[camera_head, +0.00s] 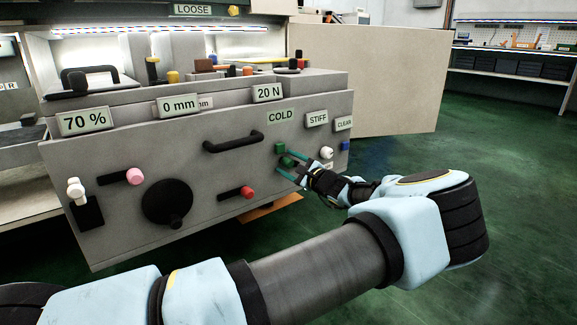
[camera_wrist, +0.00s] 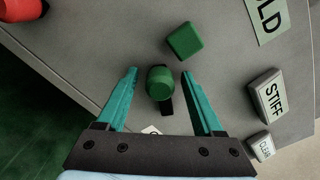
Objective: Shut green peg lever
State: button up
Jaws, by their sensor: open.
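The green peg lever has a rounded green knob (camera_wrist: 160,83) on a short dark arm, mounted on the grey front panel. In the head view its knob (camera_head: 286,161) is small and partly crowded by the fingers. My gripper (camera_wrist: 160,72) is open, its two teal fingers one on each side of the knob, with a gap on both sides in the wrist view. In the head view my gripper (camera_head: 283,162) reaches the right part of the panel. Whether the fingertips touch the panel cannot be told.
A green cube (camera_wrist: 185,40) sits on the panel close beyond the fingertips. STIFF (camera_head: 317,119) and CLEAR (camera_head: 344,124) labels are to the right. A red knob (camera_head: 247,192), black handle (camera_head: 233,142) and black crank disc (camera_head: 167,202) are left. Green floor is open at right.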

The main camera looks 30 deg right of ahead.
grip_shut()
dwell(0.5)
dwell(0.8)
